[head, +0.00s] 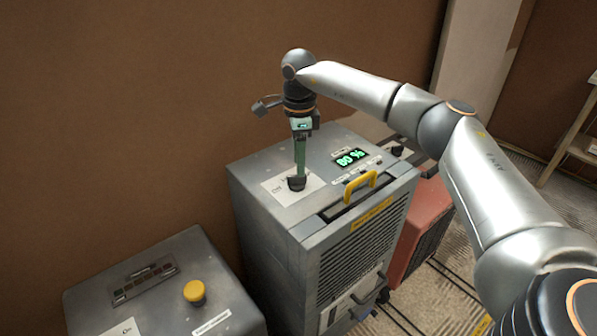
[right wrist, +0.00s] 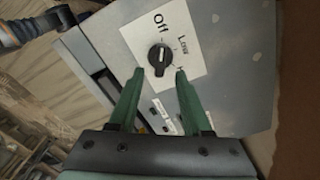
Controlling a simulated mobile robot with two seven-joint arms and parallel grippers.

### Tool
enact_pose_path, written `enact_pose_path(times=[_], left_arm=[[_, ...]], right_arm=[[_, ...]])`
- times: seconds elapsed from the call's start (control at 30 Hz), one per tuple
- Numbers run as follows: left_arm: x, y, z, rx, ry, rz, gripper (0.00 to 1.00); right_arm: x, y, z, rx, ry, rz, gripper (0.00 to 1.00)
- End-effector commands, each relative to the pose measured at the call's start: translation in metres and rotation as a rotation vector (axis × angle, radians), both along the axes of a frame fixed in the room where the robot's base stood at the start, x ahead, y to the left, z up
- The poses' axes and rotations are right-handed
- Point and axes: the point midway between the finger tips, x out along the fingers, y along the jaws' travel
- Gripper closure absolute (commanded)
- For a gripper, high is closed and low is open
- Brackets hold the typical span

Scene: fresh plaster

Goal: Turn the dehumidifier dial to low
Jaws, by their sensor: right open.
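The dehumidifier (head: 275,235) is a grey metal cabinet. Its black dial (head: 296,183) sits on a white label on the top panel. In the right wrist view the dial (right wrist: 159,57) is near "Off", "Low" and a partly hidden third mark. A pale line on the knob appears on its "Off" side, but the exact setting is hard to read. My right gripper (head: 299,172) points down over the dial. In the right wrist view its green fingers (right wrist: 160,74) are open, with the dial between or just beyond the tips; contact is not clear. My left gripper is not in view.
A green percent display (head: 351,157) and a yellow handle (head: 360,187) are right of the dial. A grey box (head: 160,300) with a yellow button (head: 194,291) stands at lower left. A brown wall is close behind.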

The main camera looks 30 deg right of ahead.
Motion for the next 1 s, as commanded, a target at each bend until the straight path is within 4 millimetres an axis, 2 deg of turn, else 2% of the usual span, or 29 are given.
enact_pose_path(times=[0.1,0.3,0.63,1.0], left_arm=[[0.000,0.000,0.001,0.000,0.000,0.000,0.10],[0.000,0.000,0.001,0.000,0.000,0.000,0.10],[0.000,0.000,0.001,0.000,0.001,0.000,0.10],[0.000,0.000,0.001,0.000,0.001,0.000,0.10]], right_arm=[[-0.001,0.000,-0.020,0.000,0.002,0.000,0.51],[0.000,0.000,-0.037,0.000,0.000,0.001,0.51],[0.000,0.001,-0.040,0.001,0.000,0.001,0.52],[0.000,0.001,-0.039,0.002,-0.001,0.001,0.94]])
